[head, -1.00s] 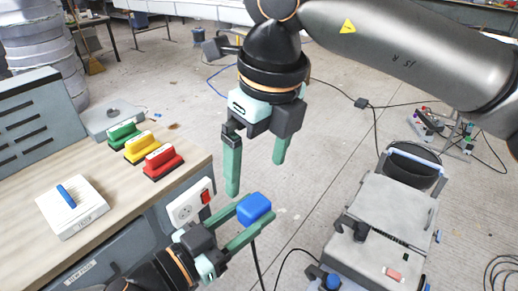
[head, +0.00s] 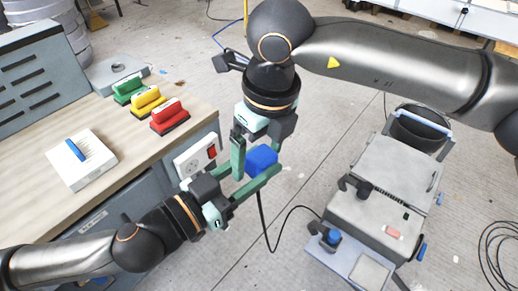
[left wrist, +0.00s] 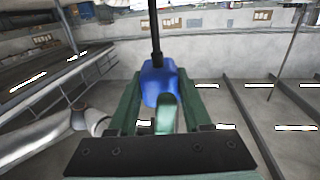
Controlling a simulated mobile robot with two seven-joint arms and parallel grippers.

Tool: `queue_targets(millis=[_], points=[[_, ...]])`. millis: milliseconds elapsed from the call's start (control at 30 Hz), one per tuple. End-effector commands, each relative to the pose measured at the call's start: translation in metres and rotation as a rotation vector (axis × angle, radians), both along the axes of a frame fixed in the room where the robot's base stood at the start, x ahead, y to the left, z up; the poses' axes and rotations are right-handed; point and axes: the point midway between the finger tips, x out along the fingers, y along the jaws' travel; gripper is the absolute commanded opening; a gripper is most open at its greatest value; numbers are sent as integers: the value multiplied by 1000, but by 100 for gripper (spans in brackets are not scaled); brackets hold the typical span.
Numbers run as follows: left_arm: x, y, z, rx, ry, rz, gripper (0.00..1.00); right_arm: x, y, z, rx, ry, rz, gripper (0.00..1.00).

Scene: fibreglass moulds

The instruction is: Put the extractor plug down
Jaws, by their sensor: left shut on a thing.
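The extractor plug (head: 261,158) is a blue block with a black cable. My left gripper (head: 256,180) is shut on it, holding it in the air right of the bench. The left wrist view also shows the plug (left wrist: 158,82) between the green fingers, its cable running upward. My right gripper (head: 256,150) points down from above, its fingers apart around the plug; whether they touch it I cannot tell. One right finger (left wrist: 167,113) crosses in front of the plug in the left wrist view. The right gripper's other finger is partly hidden in the head view.
A wooden-topped bench (head: 105,183) carries green, yellow and red-handled blocks (head: 169,116) and a white block with a blue-handled brush (head: 82,160). A white socket with a red switch (head: 196,157) is on its side. A grey wheeled machine (head: 385,205) stands right. Floor between is mostly clear.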

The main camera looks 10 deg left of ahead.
Motion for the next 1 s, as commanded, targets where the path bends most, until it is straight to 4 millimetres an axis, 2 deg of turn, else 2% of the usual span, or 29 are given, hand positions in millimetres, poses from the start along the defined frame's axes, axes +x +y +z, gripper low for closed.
queue_targets(millis=[67, 733, 767, 1000], points=[[0, 0, 0, -1, -1, 0, 0, 0, 0, 0, 0, 0, 0, 83], [0, 0, 0, 0, 0, 0, 0, -1, 1, 1, 2, 1, 3, 7], [0, 0, 0, 0, 0, 0, 51, -1, 1, 1, 2, 1, 3, 6], [0, 0, 0, 0, 0, 0, 78, 0, 0, 1, 1, 0, 1, 6]])
